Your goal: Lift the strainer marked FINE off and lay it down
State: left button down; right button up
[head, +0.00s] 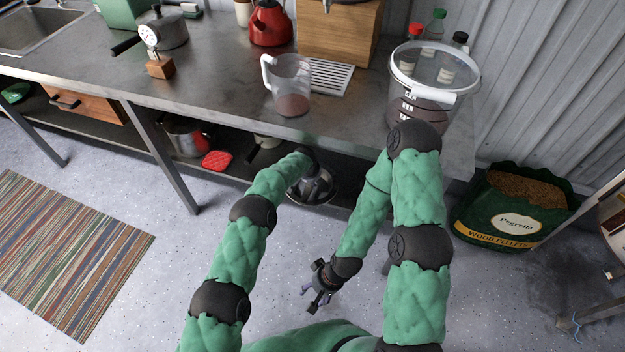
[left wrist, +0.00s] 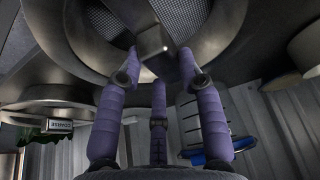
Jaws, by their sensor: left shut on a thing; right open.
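In the left wrist view my left gripper (left wrist: 160,65) is shut on a square metal tab (left wrist: 153,42) at the rim of a round metal strainer with fine-looking mesh (left wrist: 180,16). No mark can be read on this strainer. A tag that seems to read COARSE (left wrist: 59,126) shows at the left, by another metal rim (left wrist: 55,98). In the head view round metalware (head: 312,187) shows below the counter's front edge, at the end of my left arm; the left fingers are hard to make out there. My right gripper (head: 322,288) is open and empty, low over the floor.
The counter (head: 215,75) carries a measuring jug (head: 288,85), a white grate (head: 330,77), a clear bucket (head: 433,80) and a dial gauge (head: 151,45). A pot (head: 187,137) and a red cloth (head: 216,160) are on the low shelf. A pellet bag (head: 510,215) stands at the right.

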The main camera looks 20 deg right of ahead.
pick_arm(q)
jog(key=shift+r, duration=0.1)
pick_arm(e)
jog(key=shift+r, duration=0.1)
pick_arm(q)
jog(key=c, duration=0.8)
grip_release()
